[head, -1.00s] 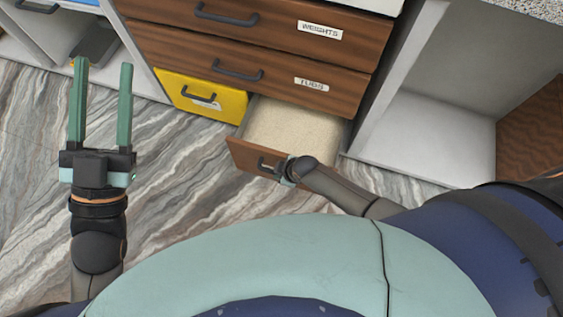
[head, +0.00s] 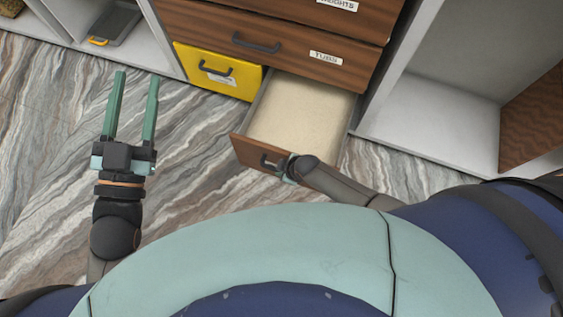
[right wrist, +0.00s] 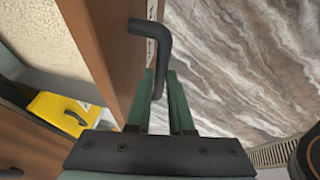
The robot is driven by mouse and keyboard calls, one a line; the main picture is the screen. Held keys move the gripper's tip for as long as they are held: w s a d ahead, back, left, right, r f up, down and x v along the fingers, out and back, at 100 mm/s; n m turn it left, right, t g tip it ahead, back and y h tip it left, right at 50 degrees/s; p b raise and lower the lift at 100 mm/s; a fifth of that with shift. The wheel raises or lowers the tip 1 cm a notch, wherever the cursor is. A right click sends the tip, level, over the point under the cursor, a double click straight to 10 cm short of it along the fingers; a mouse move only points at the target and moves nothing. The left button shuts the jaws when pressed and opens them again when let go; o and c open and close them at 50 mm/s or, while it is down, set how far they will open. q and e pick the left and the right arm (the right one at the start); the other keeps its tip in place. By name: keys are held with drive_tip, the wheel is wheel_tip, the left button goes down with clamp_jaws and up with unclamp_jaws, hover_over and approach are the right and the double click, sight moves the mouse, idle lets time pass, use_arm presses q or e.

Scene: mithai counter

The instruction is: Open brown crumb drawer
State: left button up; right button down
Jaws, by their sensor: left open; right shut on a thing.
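The brown crumb drawer (head: 255,153) is pulled well out at the bottom of the cabinet, and its pale, speckled inside shows. My right gripper (head: 281,168) is at the drawer's front, shut on its dark handle (head: 266,160). In the right wrist view the green fingers (right wrist: 164,78) close around the dark bar of the handle (right wrist: 152,35), beside the brown front panel (right wrist: 108,45). My left gripper (head: 136,80) is open and empty, held over the floor to the left of the drawer.
A yellow drawer (head: 215,72) is shut just left of the open one. The shut drawer labelled TUBS (head: 290,50) lies above it. An open grey cabinet bay (head: 430,110) stands at right. The marbled floor (head: 190,190) is clear at left.

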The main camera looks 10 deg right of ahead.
drive_tip(key=shift+s+a, duration=0.1)
drive_tip(key=shift+s, duration=0.1)
drive_tip(key=c, duration=0.9)
unclamp_jaws()
drive_tip(key=shift+w, duration=0.1)
drive_tip(key=shift+o, duration=0.5)
use_arm(q)
drive_tip(key=shift+f, duration=0.1)
drive_tip(key=shift+w, duration=0.1)
use_arm(e)
drive_tip(key=shift+r, duration=0.1)
use_arm(q)
drive_tip(key=s+f+n+g+y+p, duration=0.1)
drive_tip(key=f+g, duration=0.4)
drive_tip(key=f, duration=0.5)
drive_tip(key=s+f+n+g+y+p, duration=0.2)
drive_tip(key=s+f+g+p, duration=0.3)
drive_tip(key=f, duration=0.6)
drive_tip(key=shift+s+f+n+g+y+p, duration=0.15)
drive_tip(key=shift+s+n+g+y+p, duration=0.2)
drive_tip(key=shift+s+p, duration=0.4)
use_arm(e)
drive_tip(key=v, duration=1.2)
